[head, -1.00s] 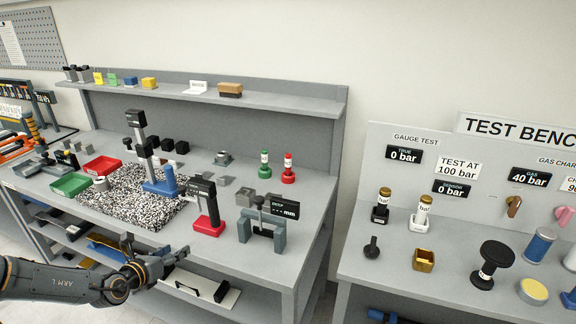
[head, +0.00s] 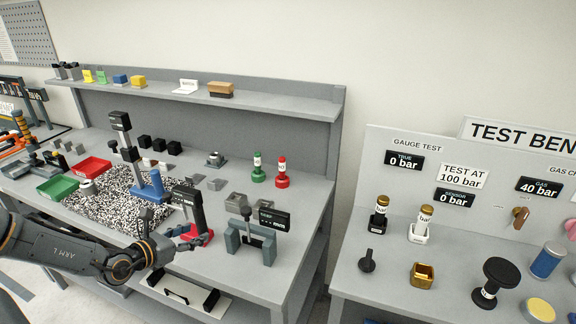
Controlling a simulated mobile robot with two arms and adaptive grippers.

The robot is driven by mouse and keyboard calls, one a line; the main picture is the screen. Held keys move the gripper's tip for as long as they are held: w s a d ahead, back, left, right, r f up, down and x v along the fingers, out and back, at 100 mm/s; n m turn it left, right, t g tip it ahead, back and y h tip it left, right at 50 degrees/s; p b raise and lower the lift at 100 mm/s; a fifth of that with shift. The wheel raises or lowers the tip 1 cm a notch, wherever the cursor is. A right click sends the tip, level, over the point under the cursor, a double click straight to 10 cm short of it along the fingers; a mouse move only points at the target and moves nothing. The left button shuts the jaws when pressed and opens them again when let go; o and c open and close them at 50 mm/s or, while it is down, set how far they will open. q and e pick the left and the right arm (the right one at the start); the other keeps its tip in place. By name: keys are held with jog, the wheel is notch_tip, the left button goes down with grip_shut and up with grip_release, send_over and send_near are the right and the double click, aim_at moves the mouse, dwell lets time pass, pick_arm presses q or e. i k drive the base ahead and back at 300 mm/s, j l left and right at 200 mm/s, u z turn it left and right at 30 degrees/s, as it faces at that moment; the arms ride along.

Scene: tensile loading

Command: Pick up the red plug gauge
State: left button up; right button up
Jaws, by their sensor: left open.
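The red plug gauge (head: 282,173) stands upright on the grey bench, towards its back right, with a white label band around its middle. A matching green plug gauge (head: 258,168) stands just to its left. My left gripper (head: 190,240) is open at the bench's front edge, in front of the red-based gauge stand. It is well apart from the red plug gauge, nearer to me and to the left. My right gripper is not in view.
A grey fixture with a display (head: 252,232) stands right of my left gripper. A blue-based stand (head: 148,185) stands on a speckled plate (head: 100,210). Red (head: 91,167) and green (head: 57,187) trays lie at left. The test bench (head: 385,285) is at right, across a gap.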

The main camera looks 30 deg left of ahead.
aim_at(282, 160)
jog(key=i, duration=1.2)
